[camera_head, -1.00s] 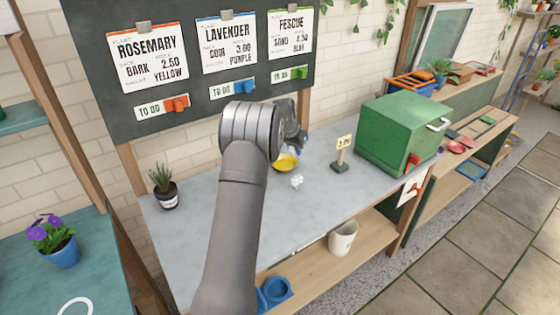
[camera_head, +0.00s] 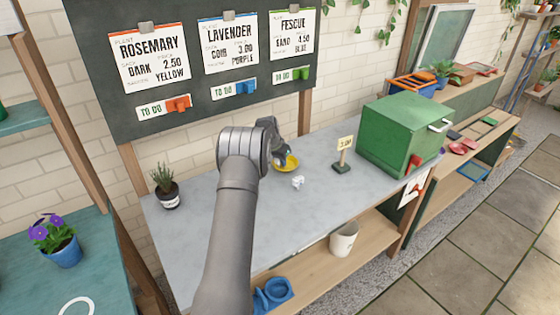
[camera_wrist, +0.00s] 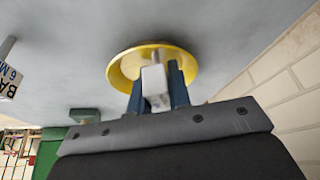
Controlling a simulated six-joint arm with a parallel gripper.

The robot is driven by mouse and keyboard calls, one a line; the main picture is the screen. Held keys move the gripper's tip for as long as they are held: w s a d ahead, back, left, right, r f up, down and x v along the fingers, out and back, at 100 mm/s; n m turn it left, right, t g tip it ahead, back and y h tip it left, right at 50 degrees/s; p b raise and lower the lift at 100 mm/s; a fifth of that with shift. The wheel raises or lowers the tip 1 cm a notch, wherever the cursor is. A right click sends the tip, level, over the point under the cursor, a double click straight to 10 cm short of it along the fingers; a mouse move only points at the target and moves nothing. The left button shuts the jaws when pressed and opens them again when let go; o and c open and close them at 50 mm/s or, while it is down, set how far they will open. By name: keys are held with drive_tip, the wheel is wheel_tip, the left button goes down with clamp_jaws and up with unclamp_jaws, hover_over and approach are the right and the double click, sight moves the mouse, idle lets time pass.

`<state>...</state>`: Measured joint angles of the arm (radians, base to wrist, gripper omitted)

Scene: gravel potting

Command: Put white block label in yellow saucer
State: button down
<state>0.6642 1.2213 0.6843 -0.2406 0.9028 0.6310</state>
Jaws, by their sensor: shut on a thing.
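My gripper (camera_wrist: 158,85) is shut on a white block label (camera_wrist: 155,90), with the block between its dark blue fingers and a short pale stem pointing at the saucer. The yellow saucer (camera_wrist: 117,72) lies on the grey bench right behind the fingertips in the wrist view. I cannot tell whether the stem touches it. In the head view the saucer (camera_head: 292,165) is partly covered by my gripper (camera_head: 281,160), and the held label is hidden there.
A crumpled white thing (camera_head: 298,183) lies just in front of the saucer. A small sign on a stand (camera_head: 343,155) and a green box (camera_head: 400,135) are to the right. A potted plant (camera_head: 167,188) stands at the left. The bench's front middle is clear.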

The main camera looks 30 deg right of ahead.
drive_tip(key=shift+f, duration=0.15)
drive_tip(key=c, duration=1.6)
unclamp_jaws()
drive_tip(key=shift+a+r, duration=0.1)
drive_tip(key=shift+r, duration=0.45)
drive_tip(key=v, duration=1.1)
drive_tip(key=shift+a, duration=0.15)
